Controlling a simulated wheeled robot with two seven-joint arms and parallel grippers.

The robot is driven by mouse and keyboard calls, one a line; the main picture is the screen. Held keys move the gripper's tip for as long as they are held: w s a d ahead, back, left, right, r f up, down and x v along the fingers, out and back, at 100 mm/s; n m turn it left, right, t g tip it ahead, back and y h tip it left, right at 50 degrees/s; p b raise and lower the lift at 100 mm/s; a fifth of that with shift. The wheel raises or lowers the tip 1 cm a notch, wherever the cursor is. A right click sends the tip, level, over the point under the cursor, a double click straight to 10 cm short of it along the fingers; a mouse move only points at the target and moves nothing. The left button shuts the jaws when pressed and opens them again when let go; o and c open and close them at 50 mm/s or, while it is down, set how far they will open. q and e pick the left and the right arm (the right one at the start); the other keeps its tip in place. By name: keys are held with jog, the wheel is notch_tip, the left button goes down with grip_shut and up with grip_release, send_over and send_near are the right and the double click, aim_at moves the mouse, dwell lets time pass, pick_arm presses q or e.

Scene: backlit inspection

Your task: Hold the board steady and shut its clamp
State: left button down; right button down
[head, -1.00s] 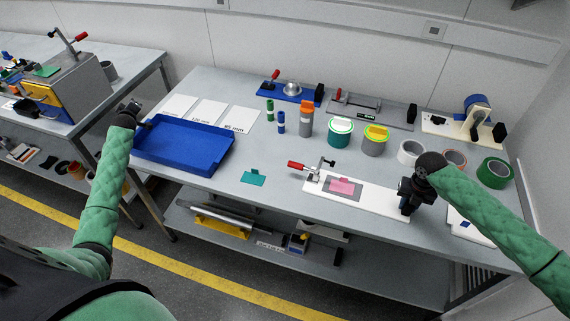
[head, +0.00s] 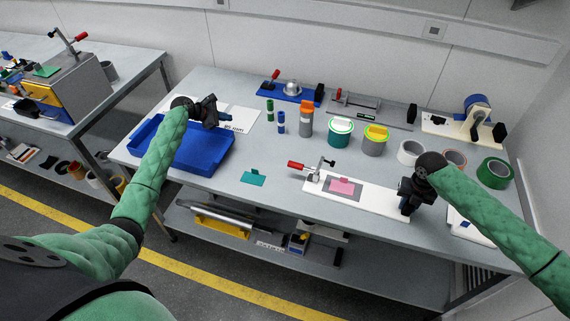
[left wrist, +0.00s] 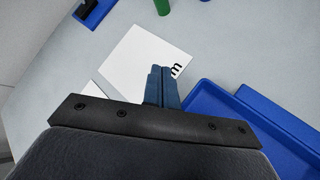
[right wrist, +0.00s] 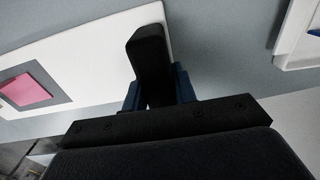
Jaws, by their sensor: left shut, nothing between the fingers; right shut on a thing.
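The white board (head: 372,199) lies on the bench at front right, with a grey patch and a pink piece (head: 341,186) on it. Its clamp (head: 314,170), with a red handle (head: 296,165) pointing left, stands at the board's left end. My right gripper (head: 405,207) is shut on the black block (right wrist: 150,52) at the board's right end; the board (right wrist: 95,50) and pink piece (right wrist: 24,90) show in the right wrist view. My left gripper (head: 222,116) is shut and empty above the white sheets behind the blue tray; its closed fingers (left wrist: 162,88) show in the left wrist view.
The blue tray (head: 219,158) sits at the left of the bench. A teal piece (head: 253,178) lies between tray and board. Cans (head: 340,132), bottles (head: 306,118) and tape rolls (head: 495,173) stand behind. Bench space between tray and clamp is mostly clear.

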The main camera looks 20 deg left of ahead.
pick_arm(q)
jog(key=s+d+g+h, duration=0.1)
jog(key=d, duration=0.2)
jog(key=s+d+f+m+g+h, duration=0.1)
jog(key=s+d, duration=0.1)
jog(key=d, duration=0.1)
jog(key=s+d+m+h, duration=0.1)
jog(key=d, duration=0.2)
jog(key=shift+s+f+g+h, duration=0.2)
jog(key=shift+g+h, duration=0.1)
jog(key=shift+g, duration=0.1)
pick_arm(e)
jog(key=shift+s+f, duration=0.1)
jog(key=shift+f, duration=0.05)
pick_arm(q)
jog(key=s+d+m+g+h, duration=0.1)
jog(key=s+d, duration=0.1)
jog(key=d, duration=0.1)
jog(key=s+d+m+g+h, duration=0.1)
jog(key=s+d+g, duration=0.1)
jog(key=s+d, duration=0.1)
jog(key=s+d+m+g+h, duration=0.2)
jog(key=s+d, duration=0.1)
jog(key=d, duration=0.1)
jog(key=x, duration=1)
jog(key=shift+s, duration=0.15)
jog(key=shift+r, duration=0.15)
jog(key=shift+r+y, duration=0.25)
jog(key=shift+y, duration=0.05)
